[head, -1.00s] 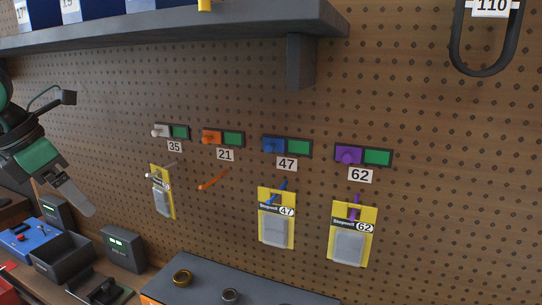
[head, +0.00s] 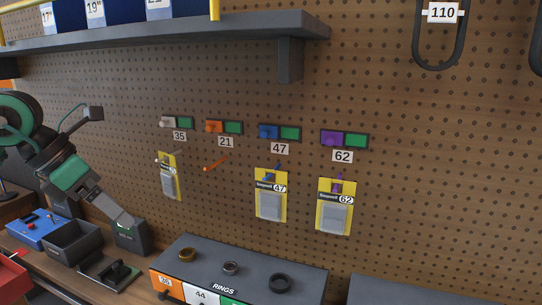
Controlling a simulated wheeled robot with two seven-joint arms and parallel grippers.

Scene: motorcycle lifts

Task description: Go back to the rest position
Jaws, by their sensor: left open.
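My left gripper (head: 122,214) reaches in from the left on my green and grey arm. It points down and to the right, in front of the black boxes on the bench. It is open, and I see nothing held in it. It is apart from the pegboard hooks. My right gripper is out of view.
Yellow packs hang at label 35 (head: 169,178), label 47 (head: 271,200) and label 62 (head: 335,212); the orange hook (head: 215,163) is bare. A blue box (head: 36,229) and a dark bin (head: 73,240) lie below my arm. The rings cabinet (head: 240,271) bears three rings.

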